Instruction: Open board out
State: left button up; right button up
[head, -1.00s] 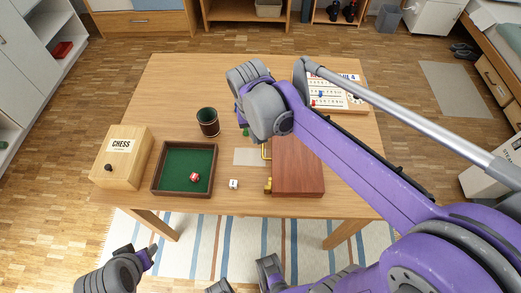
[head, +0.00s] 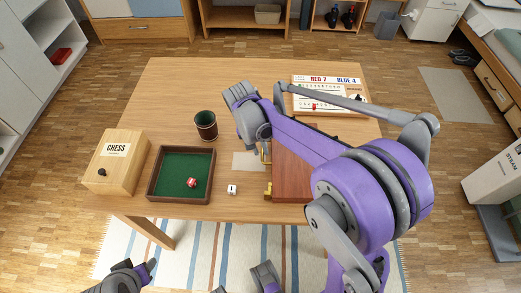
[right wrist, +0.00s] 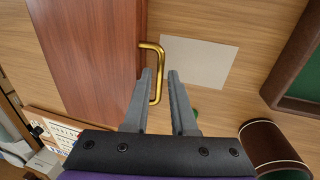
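The closed red-brown wooden board case (head: 290,182) lies at the right front of the table, partly covered by my right arm. Its brass handle (right wrist: 160,75) sticks out from its left side in the head view. In the right wrist view my right gripper (right wrist: 162,72) is open, with the outer bar of the handle showing between its fingertips. I cannot tell whether they touch it.
A green-lined dice tray (head: 153,174) with a red die, a white die (head: 232,189), a dice cup (head: 205,126) and a chess box (head: 117,160) stand left of the case. A score board (head: 318,98) lies behind. A pale card (head: 246,161) lies beside the handle.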

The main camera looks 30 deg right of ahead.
jog(key=shift+d+f, duration=0.1)
jog(key=shift+f, duration=0.35)
jog(key=shift+c, duration=0.2)
grip_shut()
dwell(1.0)
